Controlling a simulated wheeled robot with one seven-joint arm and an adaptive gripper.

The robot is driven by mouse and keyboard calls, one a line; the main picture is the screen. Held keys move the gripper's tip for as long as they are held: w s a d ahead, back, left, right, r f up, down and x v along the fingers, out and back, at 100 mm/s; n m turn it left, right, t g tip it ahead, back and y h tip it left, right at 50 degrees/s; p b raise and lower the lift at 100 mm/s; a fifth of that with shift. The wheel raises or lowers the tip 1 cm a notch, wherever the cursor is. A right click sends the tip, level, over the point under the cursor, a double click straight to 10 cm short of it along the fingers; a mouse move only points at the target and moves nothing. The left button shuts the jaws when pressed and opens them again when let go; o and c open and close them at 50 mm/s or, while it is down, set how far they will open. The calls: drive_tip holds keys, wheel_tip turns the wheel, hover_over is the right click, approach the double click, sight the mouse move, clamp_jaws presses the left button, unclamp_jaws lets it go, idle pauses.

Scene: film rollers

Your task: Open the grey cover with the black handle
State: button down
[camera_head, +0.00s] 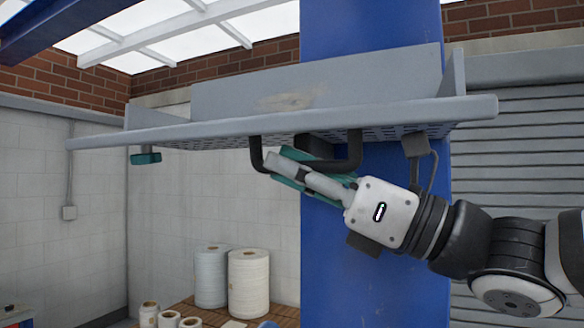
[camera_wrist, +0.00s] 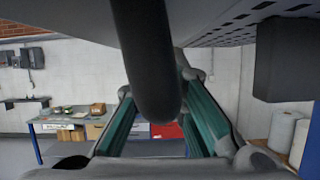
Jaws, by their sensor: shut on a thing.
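The grey cover (camera_head: 300,122) is raised high in the head view, with its perforated underside facing down; the underside also shows in the wrist view (camera_wrist: 270,22). The black handle (camera_head: 354,150) is a bar hanging below the cover's front edge. It runs large down the middle of the wrist view (camera_wrist: 148,60). My gripper (camera_head: 278,170) comes from the right and is shut on the handle, its teal-padded fingers around the bar. In the wrist view my fingers (camera_wrist: 160,125) stand on both sides of the handle. The exact contact spots are partly hidden.
A blue column (camera_head: 340,250) stands behind my gripper. Rolls (camera_head: 248,283) stand on a wooden surface below. A dark box (camera_wrist: 283,60) hangs under the cover at right in the wrist view. A workbench (camera_wrist: 75,118) stands far off by the wall. The space left of my gripper looks clear.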

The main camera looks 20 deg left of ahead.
drive_tip(key=shift+s+r+m+t+p, duration=0.3)
drive_tip(key=shift+m+t, duration=0.25)
drive_tip(key=shift+m, duration=0.35)
drive_tip(key=shift+s+r+m+t+p, duration=0.3)
drive_tip(key=shift+m+t, duration=0.25)
drive_tip(key=shift+m, duration=0.35)
drive_tip(key=c, duration=1.6)
unclamp_jaws()
drive_tip(key=v, duration=1.2)
drive_tip(key=shift+d+r, duration=0.1)
drive_tip(key=shift+r, duration=0.05)
